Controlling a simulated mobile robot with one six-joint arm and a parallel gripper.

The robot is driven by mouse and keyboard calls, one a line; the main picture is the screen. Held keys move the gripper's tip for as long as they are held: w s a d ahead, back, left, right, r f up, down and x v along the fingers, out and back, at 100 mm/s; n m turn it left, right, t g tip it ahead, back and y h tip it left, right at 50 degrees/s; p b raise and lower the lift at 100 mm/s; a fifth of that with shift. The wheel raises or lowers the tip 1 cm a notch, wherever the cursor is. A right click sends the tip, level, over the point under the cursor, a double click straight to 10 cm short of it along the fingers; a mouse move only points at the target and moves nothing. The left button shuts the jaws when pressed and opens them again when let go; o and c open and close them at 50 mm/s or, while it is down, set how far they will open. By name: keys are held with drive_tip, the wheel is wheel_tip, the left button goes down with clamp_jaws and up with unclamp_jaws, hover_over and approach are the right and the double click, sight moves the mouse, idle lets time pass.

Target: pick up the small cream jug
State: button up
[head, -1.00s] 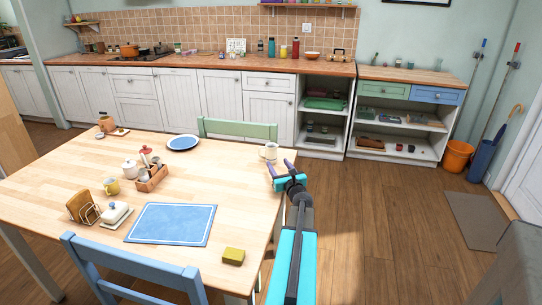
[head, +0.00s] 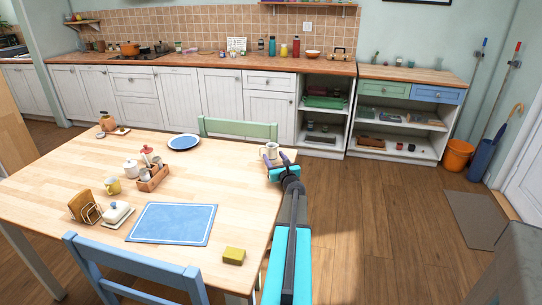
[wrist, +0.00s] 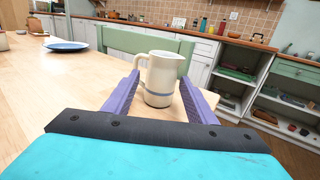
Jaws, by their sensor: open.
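The small cream jug (wrist: 162,78) stands upright near the far right corner of the table, with a blue band low on its body. Its handle is on the left and its spout on the right in the wrist view. In the head view the jug (head: 271,149) is partly hidden by my gripper (head: 281,161). In the wrist view my gripper (wrist: 160,97) is open, with one purple finger on each side of the jug. The jug appears between the fingers; I cannot tell whether either touches it.
The wooden table (head: 100,165) carries a blue plate (head: 183,142), a blue mat (head: 172,223), a wooden caddy (head: 152,178) and a yellow sponge-like block (head: 234,256). A green chair (head: 240,130) stands behind the jug. Table around the jug is clear.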

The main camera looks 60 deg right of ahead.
sight(273, 155)
drive_tip(key=shift+d+p+x, duration=0.2)
drive_tip(key=shift+p+x, duration=0.4)
drive_tip(key=shift+x, duration=1.2)
drive_tip(key=shift+w+d, duration=0.5)
drive_tip(key=c, duration=0.9)
